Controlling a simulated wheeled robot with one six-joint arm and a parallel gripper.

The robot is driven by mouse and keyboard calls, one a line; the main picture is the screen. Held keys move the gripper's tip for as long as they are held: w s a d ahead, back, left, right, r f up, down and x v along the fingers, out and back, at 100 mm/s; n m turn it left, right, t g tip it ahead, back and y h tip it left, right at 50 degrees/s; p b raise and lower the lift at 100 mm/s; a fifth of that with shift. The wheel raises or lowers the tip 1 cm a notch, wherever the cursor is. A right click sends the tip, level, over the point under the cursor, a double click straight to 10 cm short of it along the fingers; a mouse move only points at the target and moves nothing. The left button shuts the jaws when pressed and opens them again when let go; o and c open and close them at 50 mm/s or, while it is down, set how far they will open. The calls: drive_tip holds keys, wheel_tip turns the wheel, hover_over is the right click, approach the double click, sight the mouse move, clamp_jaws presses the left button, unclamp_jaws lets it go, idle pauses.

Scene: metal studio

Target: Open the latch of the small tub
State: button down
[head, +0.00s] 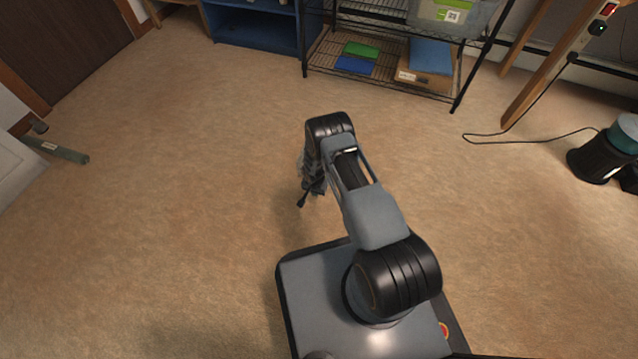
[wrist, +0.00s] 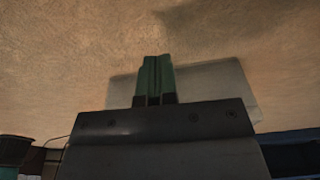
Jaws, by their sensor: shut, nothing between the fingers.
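I cannot identify the small tub or its latch with certainty in either view. A grey bin with a green front and white label (head: 455,15) stands on the wire rack, cut by the top edge of the head view; I cannot tell if it is the tub. My gripper (head: 302,203) points down over bare carpet, left of my forearm and mostly hidden by it. In the wrist view its green fingers (wrist: 154,62) are shut together with nothing between them. A pale grey flat shape (wrist: 215,78) shows behind the fingers; I cannot tell what it is.
The black wire rack (head: 380,80) holds green and blue items low down. A blue cabinet (head: 255,30) is left of it. A dark cylindrical device (head: 597,160) with a cable stands at right. The carpet between is clear.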

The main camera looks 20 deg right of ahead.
wheel_tip(320, 180, up, 14)
drive_tip(key=s+p, duration=0.1)
drive_tip(key=p, duration=0.5)
drive_tip(key=shift+a+f, duration=0.15)
drive_tip(key=shift+a, duration=0.3)
drive_tip(key=shift+s, duration=0.1)
drive_tip(key=s+d+r+n+t+p, duration=0.15)
drive_tip(key=r+p, duration=0.95)
drive_tip(key=r, duration=1.6)
drive_tip(key=s+d+r+n+p, duration=0.2)
drive_tip(key=r+p, duration=0.9)
drive_tip(key=r, duration=1.7)
drive_tip(key=s+r+n+p, duration=0.2)
drive_tip(key=s+r+p, duration=0.4)
drive_tip(key=r, duration=0.5)
drive_tip(key=s+a+r+n+t+p, duration=0.1)
drive_tip(key=s+r+n+p, duration=0.1)
drive_tip(key=s+r+p, duration=0.4)
drive_tip(key=shift+s+a+r+y, duration=0.3)
drive_tip(key=shift+s+r, duration=2)
drive_tip(key=shift+r, duration=1)
drive_tip(key=c, duration=1.8)
unclamp_jaws()
